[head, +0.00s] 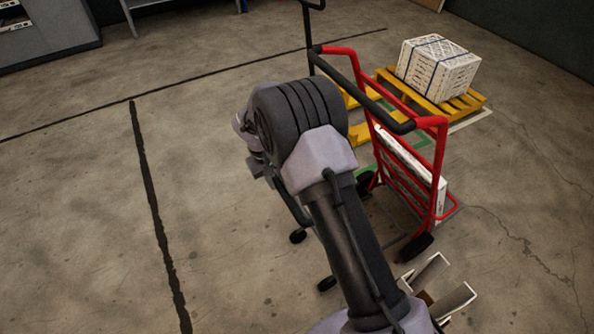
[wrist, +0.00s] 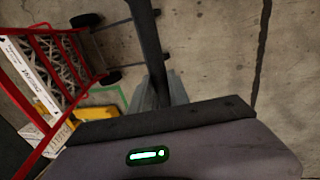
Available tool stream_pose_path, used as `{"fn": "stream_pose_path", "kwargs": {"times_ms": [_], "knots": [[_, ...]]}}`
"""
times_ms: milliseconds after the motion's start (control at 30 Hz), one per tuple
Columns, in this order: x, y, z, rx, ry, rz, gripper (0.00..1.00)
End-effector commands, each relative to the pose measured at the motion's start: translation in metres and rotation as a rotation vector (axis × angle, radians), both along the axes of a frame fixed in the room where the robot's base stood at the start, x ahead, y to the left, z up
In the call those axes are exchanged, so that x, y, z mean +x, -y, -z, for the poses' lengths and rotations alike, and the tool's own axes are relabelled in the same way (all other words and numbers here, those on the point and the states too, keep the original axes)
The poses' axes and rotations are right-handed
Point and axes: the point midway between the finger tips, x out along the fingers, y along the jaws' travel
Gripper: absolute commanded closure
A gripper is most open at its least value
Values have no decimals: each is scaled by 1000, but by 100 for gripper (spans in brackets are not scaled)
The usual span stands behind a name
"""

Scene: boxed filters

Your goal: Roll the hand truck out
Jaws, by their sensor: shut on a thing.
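The red hand truck (head: 440,160) stands right of centre in the head view, with a black handle bar (head: 385,105) across its top. A white boxed filter (head: 438,190) stands low on it. The truck's red frame (wrist: 66,85) and dark wheels show at the left of the wrist view.
A strapped white box stack (head: 440,68) sits on a yellow pallet (head: 470,105) behind the truck. A pale open carton-like thing (head: 452,302) lies near the truck's front right, partly hidden. A black upright handle (head: 307,25) stands behind. The floor at left is clear.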

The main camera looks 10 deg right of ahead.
Motion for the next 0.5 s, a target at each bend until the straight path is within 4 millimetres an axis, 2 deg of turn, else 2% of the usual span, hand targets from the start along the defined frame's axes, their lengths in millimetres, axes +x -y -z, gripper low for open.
{"fn": "stream_pose_path", "kwargs": {"times_ms": [33, 100, 200, 333, 500], "knots": [[-4, -15, -1, 1, 0, -6, 100], [-9, -30, -1, 1, 2, -6, 100], [-14, -47, -1, 0, 2, -5, 100], [-18, -58, -1, 0, 3, -5, 100], [-19, -59, -1, 0, 4, -3, 100]]}}
